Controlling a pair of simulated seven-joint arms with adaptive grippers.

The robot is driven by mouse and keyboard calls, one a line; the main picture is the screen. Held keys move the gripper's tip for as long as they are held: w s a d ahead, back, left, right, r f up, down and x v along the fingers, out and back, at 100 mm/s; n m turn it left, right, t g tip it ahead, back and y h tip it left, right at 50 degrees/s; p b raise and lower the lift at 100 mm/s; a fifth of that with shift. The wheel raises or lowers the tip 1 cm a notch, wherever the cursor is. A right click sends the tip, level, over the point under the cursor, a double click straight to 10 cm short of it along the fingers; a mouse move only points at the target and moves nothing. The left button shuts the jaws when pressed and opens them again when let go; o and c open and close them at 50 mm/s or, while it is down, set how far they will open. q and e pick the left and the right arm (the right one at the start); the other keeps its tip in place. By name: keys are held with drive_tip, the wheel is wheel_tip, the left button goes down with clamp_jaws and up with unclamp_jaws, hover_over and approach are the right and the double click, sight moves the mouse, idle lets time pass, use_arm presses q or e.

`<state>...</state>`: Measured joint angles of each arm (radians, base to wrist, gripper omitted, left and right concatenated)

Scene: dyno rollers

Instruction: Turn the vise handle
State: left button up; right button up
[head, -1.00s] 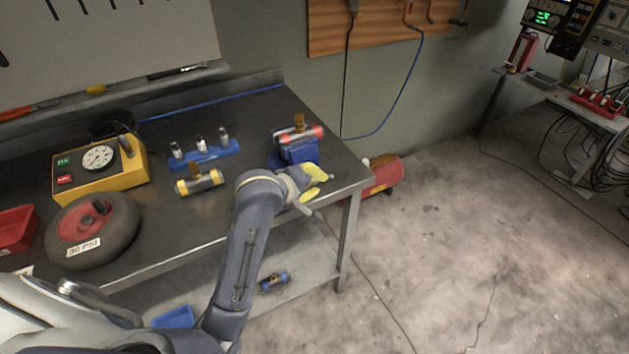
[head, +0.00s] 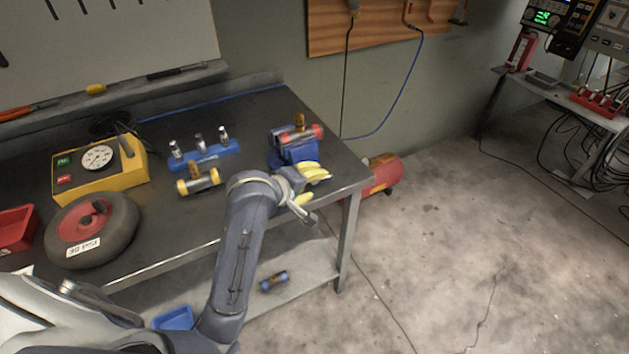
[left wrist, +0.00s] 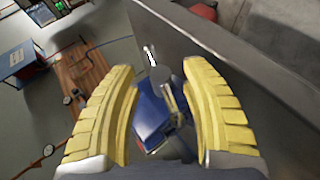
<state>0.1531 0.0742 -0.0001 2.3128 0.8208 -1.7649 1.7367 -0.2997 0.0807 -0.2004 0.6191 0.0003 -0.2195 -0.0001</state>
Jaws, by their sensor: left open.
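The blue vise (head: 279,153) stands at the right front corner of the workbench, with a red-ended cylinder (head: 316,132) on top of it. The vise's blue body also shows in the left wrist view (left wrist: 150,112), between my fingers. Its metal handle (left wrist: 152,56) shows there as a thin bar with a round hub, near the gap between the fingertips. My left gripper (head: 310,184) is open, with yellow fingers, at the front of the vise. It also shows in the left wrist view (left wrist: 162,70). I cannot tell whether a finger touches the handle. My right gripper is out of view.
On the bench stand a blue rack (head: 205,158) with metal pieces, a yellow-ended cylinder (head: 198,182), a yellow gauge box (head: 99,180) and a wheel (head: 112,235). A red tank (head: 383,175) lies beyond the bench's right edge. The floor to the right is mostly clear.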

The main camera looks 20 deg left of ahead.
use_arm(q)
drive_tip(key=shift+v, duration=2.75)
